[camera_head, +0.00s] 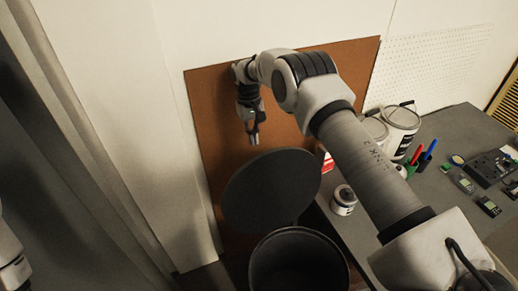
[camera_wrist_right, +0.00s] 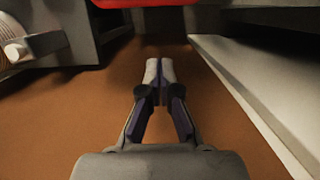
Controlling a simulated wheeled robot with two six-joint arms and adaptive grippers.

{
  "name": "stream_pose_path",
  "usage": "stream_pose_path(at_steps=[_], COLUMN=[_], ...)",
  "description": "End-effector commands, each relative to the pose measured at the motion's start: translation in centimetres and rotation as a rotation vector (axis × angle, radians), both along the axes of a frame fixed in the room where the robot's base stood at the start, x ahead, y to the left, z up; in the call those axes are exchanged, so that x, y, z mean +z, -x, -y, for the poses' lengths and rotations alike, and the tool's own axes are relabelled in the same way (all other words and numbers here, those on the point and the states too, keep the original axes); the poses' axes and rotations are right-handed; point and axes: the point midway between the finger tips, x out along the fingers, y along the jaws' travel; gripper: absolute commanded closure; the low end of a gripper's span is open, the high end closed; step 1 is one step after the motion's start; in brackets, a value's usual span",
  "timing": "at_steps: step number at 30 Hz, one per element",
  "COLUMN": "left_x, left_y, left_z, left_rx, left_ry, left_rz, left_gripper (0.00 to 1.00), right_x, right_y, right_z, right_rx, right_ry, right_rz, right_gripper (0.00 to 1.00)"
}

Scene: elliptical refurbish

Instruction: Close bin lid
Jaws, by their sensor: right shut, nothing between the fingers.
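The bin (camera_head: 296,262) stands on the floor at the bottom middle of the head view, with its dark round opening facing up. Its round dark lid (camera_head: 270,189) is raised and tilted above the back of the opening. My right gripper (camera_head: 254,139) is shut and empty, above and behind the lid, pointing down in front of the brown board. It also shows in the right wrist view (camera_wrist_right: 159,72) with its fingertips together. My left gripper is not in view; only a piece of my left arm shows at the left edge.
A brown board (camera_head: 215,105) leans on the wall behind the bin. A grey table (camera_head: 458,205) at the right holds a small can (camera_head: 343,200), white buckets (camera_head: 401,128), pens and several devices. A grey curtain-like panel (camera_head: 90,170) is at the left.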

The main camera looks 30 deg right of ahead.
Motion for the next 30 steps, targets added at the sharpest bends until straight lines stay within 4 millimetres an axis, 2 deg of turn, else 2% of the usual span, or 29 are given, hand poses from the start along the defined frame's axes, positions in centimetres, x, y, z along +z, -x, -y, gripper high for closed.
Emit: stream_pose_path(at_steps=[1, 4, 5, 11, 17, 30], left_x=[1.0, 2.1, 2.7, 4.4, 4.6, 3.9], left_y=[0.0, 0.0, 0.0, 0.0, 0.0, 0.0], left_z=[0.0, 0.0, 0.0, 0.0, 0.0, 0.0], left_rx=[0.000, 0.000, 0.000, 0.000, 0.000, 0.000], left_ry=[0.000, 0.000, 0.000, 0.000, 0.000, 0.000], left_rz=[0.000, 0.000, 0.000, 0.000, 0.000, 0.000], left_gripper=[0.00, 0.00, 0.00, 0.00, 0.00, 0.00], right_x=[-0.7, -2.6, -2.1, -2.5, -2.9, -2.9], right_y=[0.4, 0.9, 1.4, 4.0, 4.7, 4.0], right_z=[0.0, -0.1, -0.1, -0.2, -0.3, -0.3], right_rx=[0.000, 0.000, 0.000, 0.000, 0.000, 0.000], right_ry=[0.000, 0.000, -0.001, 0.000, 0.000, 0.001], right_rz=[-0.006, -0.004, -0.003, -0.003, 0.001, 0.018], right_gripper=[1.00, 1.00, 1.00, 1.00, 1.00, 1.00])
